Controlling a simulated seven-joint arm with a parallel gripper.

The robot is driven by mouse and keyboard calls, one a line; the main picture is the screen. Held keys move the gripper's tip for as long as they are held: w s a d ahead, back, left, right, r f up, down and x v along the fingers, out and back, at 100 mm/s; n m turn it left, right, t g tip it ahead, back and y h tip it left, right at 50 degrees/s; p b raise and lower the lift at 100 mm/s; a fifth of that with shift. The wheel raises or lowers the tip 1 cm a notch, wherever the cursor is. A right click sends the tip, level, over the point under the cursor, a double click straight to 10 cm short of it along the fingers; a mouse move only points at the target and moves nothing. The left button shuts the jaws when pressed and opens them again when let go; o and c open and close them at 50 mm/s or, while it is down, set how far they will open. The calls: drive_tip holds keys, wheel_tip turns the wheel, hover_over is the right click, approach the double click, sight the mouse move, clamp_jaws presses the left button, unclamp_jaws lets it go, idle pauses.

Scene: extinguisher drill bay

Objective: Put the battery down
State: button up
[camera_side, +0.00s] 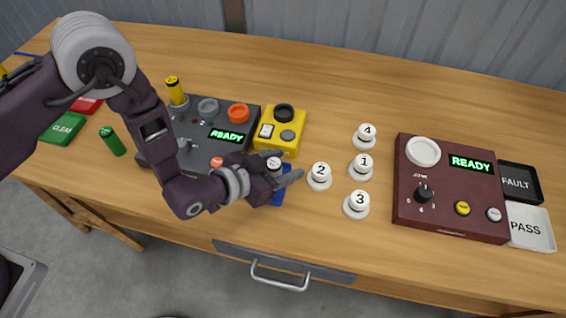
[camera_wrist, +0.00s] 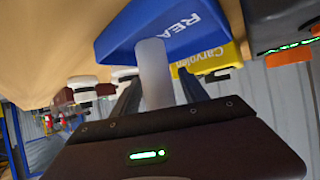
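A pale, plain cylinder, the battery (camera_wrist: 153,72), is between the two fingers of my gripper (camera_wrist: 158,85) in the wrist view. A gap shows between it and the right finger, so the fingers look open around it. Its far end overlaps the blue pad marked REA… (camera_wrist: 165,28); I cannot tell whether it touches. In the side view its white top (camera_side: 274,162) shows beside my gripper (camera_side: 284,176), over the blue pad (camera_side: 284,192), which is largely hidden by my gripper.
A yellow unit (camera_side: 280,131) stands just behind, and a dark tester reading READY (camera_side: 190,120) lies left with a yellow battery (camera_side: 174,90). Numbered white knobs (camera_side: 319,176) and a maroon console (camera_side: 450,205) are to the right.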

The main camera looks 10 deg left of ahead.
drive_tip(key=shift+r, duration=0.25)
drive_tip(key=v, duration=1.2)
drive_tip(key=shift+f, duration=0.1)
drive_tip(key=w+a+r+n+g+y, duration=0.1)
drive_tip(key=w+a+r+n+y, duration=0.25)
drive_tip(key=a+r, duration=1.05)
drive_tip(key=s+a+r+n+g+y, duration=0.1)
drive_tip(key=s+a+r, duration=0.4)
drive_tip(key=s, duration=0.5)
drive_tip(key=s+a+r+n+g+y, duration=0.2)
drive_tip(key=s+a+r, duration=0.3)
drive_tip(key=s, duration=0.5)
drive_tip(key=shift+s+a+r+g, duration=0.3)
drive_tip(key=shift+s+a, duration=0.1)
drive_tip(key=shift+a, duration=0.3)
